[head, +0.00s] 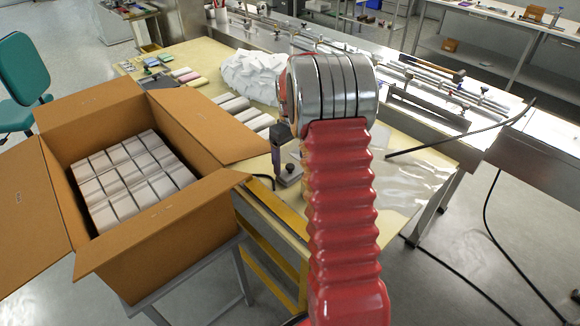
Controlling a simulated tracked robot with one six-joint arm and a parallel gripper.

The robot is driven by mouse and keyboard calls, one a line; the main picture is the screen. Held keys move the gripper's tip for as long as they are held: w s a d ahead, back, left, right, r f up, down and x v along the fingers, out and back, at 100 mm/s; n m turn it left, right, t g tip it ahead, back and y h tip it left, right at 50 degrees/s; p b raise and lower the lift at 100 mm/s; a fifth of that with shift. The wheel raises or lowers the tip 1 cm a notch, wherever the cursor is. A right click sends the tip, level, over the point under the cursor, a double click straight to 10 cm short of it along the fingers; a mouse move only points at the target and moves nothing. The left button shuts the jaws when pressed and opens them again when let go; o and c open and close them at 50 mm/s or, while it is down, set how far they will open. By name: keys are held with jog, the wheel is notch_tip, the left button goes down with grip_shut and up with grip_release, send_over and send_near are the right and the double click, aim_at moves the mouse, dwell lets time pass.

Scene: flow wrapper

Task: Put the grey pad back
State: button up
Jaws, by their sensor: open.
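My gripper (287,168) is low over the cream table, mostly hidden behind my red arm and its silver joint. Only a dark part and a greyish finger end show left of the arm. It is open, and I see nothing held in it. Several small flat pads lie in a group on the table's far left, among them a pink one (180,72) and a yellowish one (198,82). A dark grey flat piece (157,82) lies beside them. I cannot tell which piece is the grey pad; it may be hidden behind my arm.
An open cardboard box (160,225) of wrapped packs stands at left, its flap reaching over the table edge. Grey-white bars (233,104) and a crumpled white heap (250,72) lie on the table. Clear film (405,180) covers its right part. A black cable (465,139) hangs at right.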

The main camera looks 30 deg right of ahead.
aim_at(290, 166)
notch_tip(290, 166, up, 8)
dwell(0.4)
dwell(0.3)
jog(key=shift+r, duration=0.1)
